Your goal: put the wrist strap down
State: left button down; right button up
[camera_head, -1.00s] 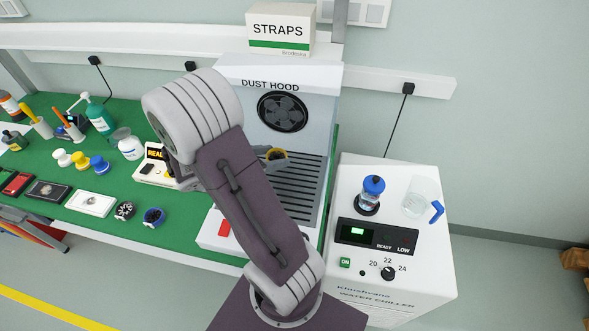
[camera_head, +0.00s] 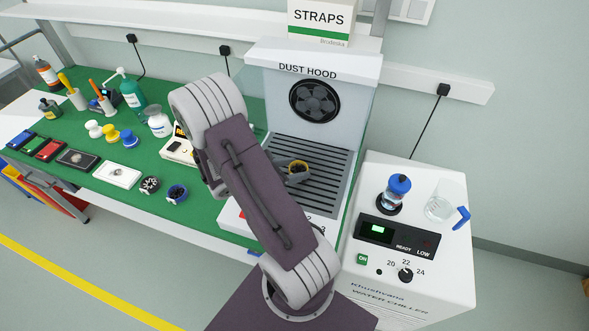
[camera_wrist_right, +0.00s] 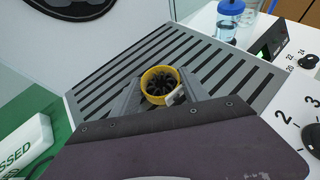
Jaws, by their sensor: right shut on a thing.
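The wrist strap (camera_head: 298,166) is a small yellow ring with a dark, spiky-looking inside. My right gripper (camera_head: 296,173) is shut on it, over the slatted grille of the dust hood (camera_head: 341,153). In the right wrist view the strap (camera_wrist_right: 160,84) sits between the grey fingers (camera_wrist_right: 160,97), with the slats (camera_wrist_right: 205,65) behind and around it. I cannot tell whether the strap touches the grille. My right arm hides part of the hood's front left. My left gripper is not in view.
A water chiller (camera_head: 456,252) stands right of the hood, with a blue-capped bottle (camera_head: 398,190) and a clear jug (camera_head: 441,205) on top. Much of the grille is bare.

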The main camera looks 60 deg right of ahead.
jog(key=shift+s+f, duration=0.1)
jog(key=shift+f, duration=0.1)
jog(key=o, duration=1.5)
jog(key=shift+c, duration=0.2)
jog(key=shift+r, duration=0.1)
